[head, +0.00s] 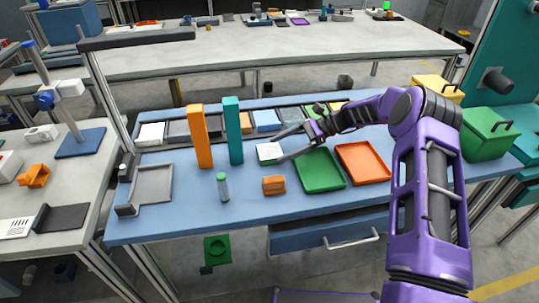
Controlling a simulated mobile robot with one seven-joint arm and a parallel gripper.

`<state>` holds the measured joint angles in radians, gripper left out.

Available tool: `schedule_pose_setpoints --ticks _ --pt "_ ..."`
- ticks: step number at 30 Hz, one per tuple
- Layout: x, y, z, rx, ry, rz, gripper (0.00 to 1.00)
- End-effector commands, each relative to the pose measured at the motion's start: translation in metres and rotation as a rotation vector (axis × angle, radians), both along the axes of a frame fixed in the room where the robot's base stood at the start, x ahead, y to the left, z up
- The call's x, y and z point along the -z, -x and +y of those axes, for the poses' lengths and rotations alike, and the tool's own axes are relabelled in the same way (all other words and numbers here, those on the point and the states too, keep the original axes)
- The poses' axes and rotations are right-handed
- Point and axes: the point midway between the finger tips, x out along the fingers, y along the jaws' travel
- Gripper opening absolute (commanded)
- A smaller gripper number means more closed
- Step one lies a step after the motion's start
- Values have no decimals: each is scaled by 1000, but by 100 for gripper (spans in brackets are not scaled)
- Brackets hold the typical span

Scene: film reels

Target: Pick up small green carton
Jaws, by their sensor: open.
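The small green carton (268,153) has a pale, marked top and a green lower edge. It sits on the blue workbench (190,222), left of the green tray (320,186). My purple arm reaches in from the right, and my gripper (282,146) is open beside the carton's right side. One dark finger is toward the back of the carton and the other toward its front right. I cannot tell from this view whether either finger touches it or how high they are.
A tall teal block (234,135) and a tall orange block (200,137) stand left of the carton. A small orange box (273,185) and a green-capped cylinder (223,188) are in front. An orange tray (363,162) lies right; a row of bins runs behind.

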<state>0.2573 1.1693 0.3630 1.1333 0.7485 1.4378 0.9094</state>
Motion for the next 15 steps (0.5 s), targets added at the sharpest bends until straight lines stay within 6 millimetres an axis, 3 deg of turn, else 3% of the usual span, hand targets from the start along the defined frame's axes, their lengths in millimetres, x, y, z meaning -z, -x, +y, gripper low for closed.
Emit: schedule_pose_setpoints --ticks 4,11,15 --pt "4 4 11 0 0 -1 100" --pt "4 4 12 1 0 -1 100" --pt "4 3 12 1 0 -1 75"
